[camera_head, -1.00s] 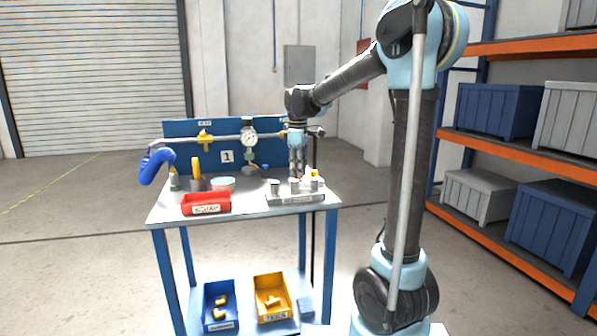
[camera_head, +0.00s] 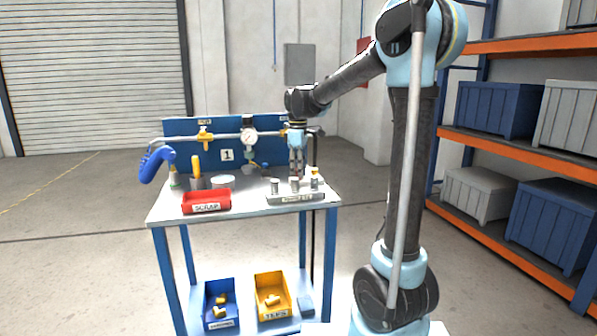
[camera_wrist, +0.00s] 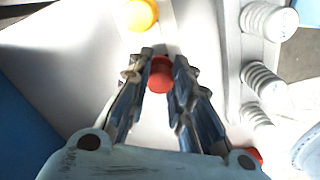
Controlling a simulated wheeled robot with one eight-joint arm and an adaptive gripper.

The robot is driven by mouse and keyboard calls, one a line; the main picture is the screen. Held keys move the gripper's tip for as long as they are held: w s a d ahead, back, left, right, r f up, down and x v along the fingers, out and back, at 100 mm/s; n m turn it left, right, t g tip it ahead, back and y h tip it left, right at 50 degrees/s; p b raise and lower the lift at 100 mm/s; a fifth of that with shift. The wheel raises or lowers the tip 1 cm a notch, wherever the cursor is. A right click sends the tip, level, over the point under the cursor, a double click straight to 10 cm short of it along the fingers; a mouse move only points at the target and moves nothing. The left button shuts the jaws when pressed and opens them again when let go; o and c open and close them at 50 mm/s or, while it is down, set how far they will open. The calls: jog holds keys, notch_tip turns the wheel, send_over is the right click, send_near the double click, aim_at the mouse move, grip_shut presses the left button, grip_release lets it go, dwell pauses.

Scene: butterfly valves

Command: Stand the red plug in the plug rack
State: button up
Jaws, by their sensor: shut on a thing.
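The red plug (camera_wrist: 161,75) shows in the wrist view as a round red top between my fingertips. My gripper (camera_wrist: 160,65) is shut on it, with a finger on each side. In the head view my gripper (camera_head: 296,173) points straight down just behind the plug rack, and the red plug cannot be made out there. The plug rack (camera_head: 296,199) is a grey labelled block at the front right of the bench, holding several pale plugs. In the wrist view the rack (camera_wrist: 233,60) runs along the right side, apart from my fingers.
A yellow-topped thing (camera_wrist: 140,14) stands close beyond my fingertips. A red scrap bin (camera_head: 207,202) sits left of the rack on the bench (camera_head: 250,207). Blue (camera_head: 221,306) and yellow (camera_head: 271,298) bins sit on the lower shelf.

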jog(key=shift+f, duration=0.15)
jog(key=o, duration=1.3)
jog(key=shift+r, duration=0.2)
jog(key=shift+r, duration=3.6)
